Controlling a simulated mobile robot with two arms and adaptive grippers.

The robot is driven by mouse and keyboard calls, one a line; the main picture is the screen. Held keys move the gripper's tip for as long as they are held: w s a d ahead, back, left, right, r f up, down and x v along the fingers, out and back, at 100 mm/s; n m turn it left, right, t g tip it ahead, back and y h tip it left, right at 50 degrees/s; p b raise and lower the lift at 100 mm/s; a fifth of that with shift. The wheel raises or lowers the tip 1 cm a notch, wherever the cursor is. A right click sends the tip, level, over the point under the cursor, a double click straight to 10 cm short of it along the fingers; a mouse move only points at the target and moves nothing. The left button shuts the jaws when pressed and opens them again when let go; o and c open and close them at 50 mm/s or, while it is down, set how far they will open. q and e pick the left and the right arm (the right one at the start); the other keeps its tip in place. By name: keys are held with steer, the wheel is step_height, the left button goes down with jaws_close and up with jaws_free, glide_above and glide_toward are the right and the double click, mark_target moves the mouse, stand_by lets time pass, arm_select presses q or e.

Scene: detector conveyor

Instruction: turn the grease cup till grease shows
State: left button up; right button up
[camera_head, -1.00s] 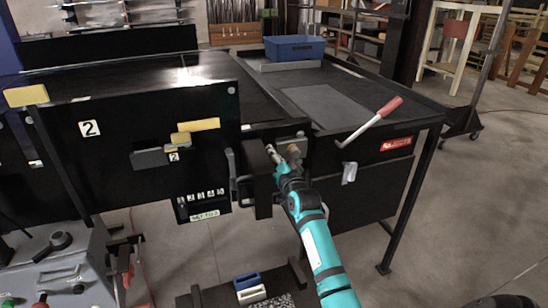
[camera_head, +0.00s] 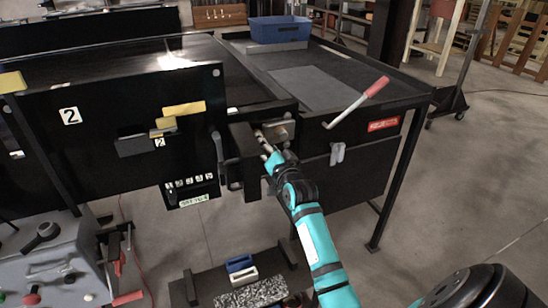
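A small grey fitting with a brownish knob (camera_head: 281,130) sits at the front edge of the conveyor, beside a black upright block. I cannot tell for sure whether it is the grease cup, and no grease can be made out. My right gripper (camera_head: 262,138), on a teal arm from the bottom, has its fingertips just left of this fitting. They are close together and small, and I cannot tell whether they touch it or hold anything. My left gripper is not in view.
A red-gripped lever (camera_head: 375,87) slants over the conveyor front, right of the fitting. A black panel (camera_head: 90,150) marked 2 stands at left. A blue bin (camera_head: 279,29) sits at the back. A low stand (camera_head: 206,282) with small blocks is below.

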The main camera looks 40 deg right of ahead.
steer(key=v, duration=0.8)
stand_by(0.4)
